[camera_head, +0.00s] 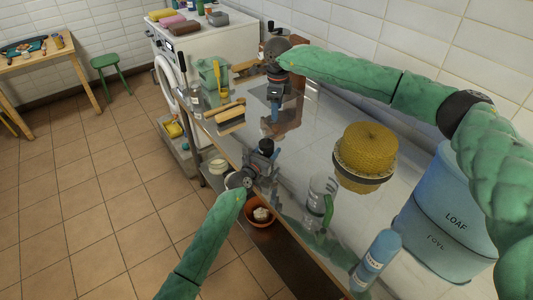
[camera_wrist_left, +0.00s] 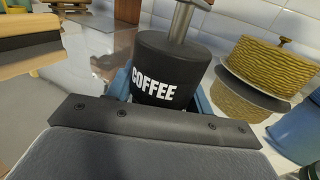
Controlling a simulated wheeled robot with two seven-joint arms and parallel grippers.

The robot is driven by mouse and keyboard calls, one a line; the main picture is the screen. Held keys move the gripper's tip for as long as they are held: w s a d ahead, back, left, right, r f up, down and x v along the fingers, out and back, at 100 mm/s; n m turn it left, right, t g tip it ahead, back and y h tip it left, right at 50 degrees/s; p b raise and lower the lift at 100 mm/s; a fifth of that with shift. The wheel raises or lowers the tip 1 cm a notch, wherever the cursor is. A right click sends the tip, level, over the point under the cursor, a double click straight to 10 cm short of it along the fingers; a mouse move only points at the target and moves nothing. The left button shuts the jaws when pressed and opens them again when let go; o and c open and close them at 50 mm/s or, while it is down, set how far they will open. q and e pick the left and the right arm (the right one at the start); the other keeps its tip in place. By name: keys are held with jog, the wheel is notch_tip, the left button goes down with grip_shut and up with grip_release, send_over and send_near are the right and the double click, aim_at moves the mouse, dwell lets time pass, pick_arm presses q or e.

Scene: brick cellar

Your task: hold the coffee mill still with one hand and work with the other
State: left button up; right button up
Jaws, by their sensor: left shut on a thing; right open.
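The coffee mill is a black cylinder marked COFFEE (camera_wrist_left: 160,72), with a metal shaft rising from its top, in the left wrist view. In the head view only its small dark top (camera_head: 266,145) shows above my left gripper (camera_head: 262,158). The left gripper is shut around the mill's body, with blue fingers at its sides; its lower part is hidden. The mill looks upright at the counter's front edge. My right gripper (camera_head: 273,112) is open, pointing down over the counter behind the mill, apart from it. I see nothing between its fingers.
An orange bowl (camera_head: 259,216) is below.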

dwell(0.3)
pick_arm(q)
jog(key=o, duration=1.2)
jog(key=v, duration=1.2)
